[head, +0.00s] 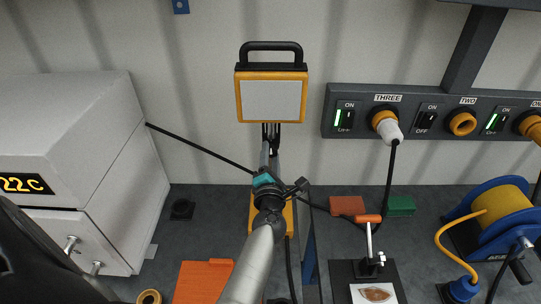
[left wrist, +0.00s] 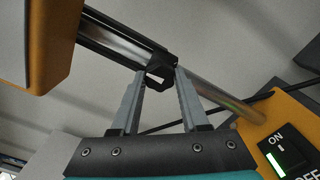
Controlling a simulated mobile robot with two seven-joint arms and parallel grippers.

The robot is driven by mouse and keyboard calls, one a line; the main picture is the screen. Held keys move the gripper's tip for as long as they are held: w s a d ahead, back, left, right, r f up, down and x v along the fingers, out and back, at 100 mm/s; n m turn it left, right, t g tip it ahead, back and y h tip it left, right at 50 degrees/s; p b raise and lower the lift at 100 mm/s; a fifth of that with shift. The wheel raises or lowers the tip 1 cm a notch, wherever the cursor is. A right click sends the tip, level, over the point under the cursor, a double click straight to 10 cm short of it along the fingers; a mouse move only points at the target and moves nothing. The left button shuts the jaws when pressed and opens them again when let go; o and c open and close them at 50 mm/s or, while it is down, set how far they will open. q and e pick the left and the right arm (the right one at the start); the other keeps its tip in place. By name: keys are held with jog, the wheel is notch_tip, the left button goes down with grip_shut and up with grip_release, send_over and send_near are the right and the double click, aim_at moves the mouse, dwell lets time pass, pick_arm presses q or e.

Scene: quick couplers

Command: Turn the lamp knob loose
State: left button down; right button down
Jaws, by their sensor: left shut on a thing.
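The work lamp (head: 271,97) has a pale panel in a yellow frame with a black handle and stands upright against the wall. Its yellow base (head: 290,217) is partly hidden behind my left arm. My left gripper (head: 269,150) is in front of the lamp's pole. In the left wrist view, my left gripper (left wrist: 160,78) is shut on a black knob (left wrist: 159,68) at the joint between the dark upper tube (left wrist: 115,36) and the silver lower pole (left wrist: 225,98). The knob is hidden in the head view. My right gripper is not in view.
A wall panel (head: 450,95) with switches and sockets is at the right, with a white plug (head: 389,126) in socket THREE. A blue and yellow cable reel (head: 495,210) stands below it. A white oven-like box (head: 80,150) stands left. A black cable crosses behind my gripper.

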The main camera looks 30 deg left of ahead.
pick_arm(q)
jog(key=shift+c, duration=2)
grip_release()
